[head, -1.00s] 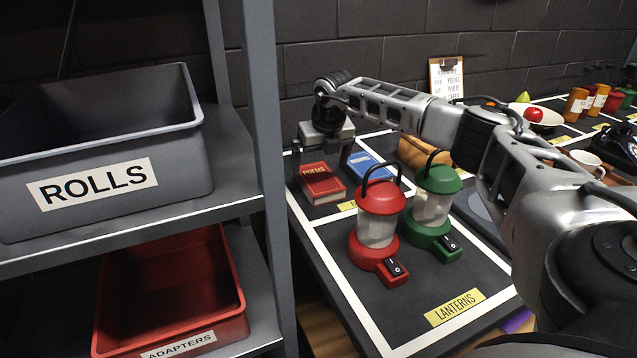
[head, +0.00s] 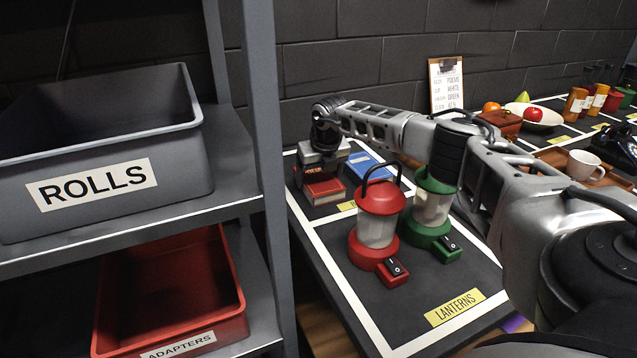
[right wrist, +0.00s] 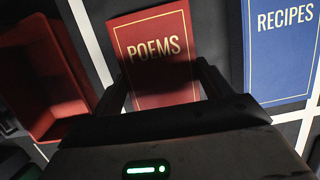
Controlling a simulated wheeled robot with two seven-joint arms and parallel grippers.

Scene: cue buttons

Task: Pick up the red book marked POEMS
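The red book marked POEMS (head: 325,190) lies flat on the dark table behind the red lantern. Its title reads clearly in the right wrist view (right wrist: 163,85). My right gripper (head: 320,173) is over the book's far part in the head view and hides most of its title. In the right wrist view the gripper (right wrist: 162,78) is open, with one finger on each side of the red book. I cannot tell whether the fingers touch it. My left gripper is not in view.
A blue book marked RECIPES (right wrist: 281,50) lies beside the red one. A red lantern (head: 377,225) and a green lantern (head: 432,208) stand in front. A grey shelf with a ROLLS bin (head: 110,150) and a red ADAPTERS bin (head: 170,290) is at the left.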

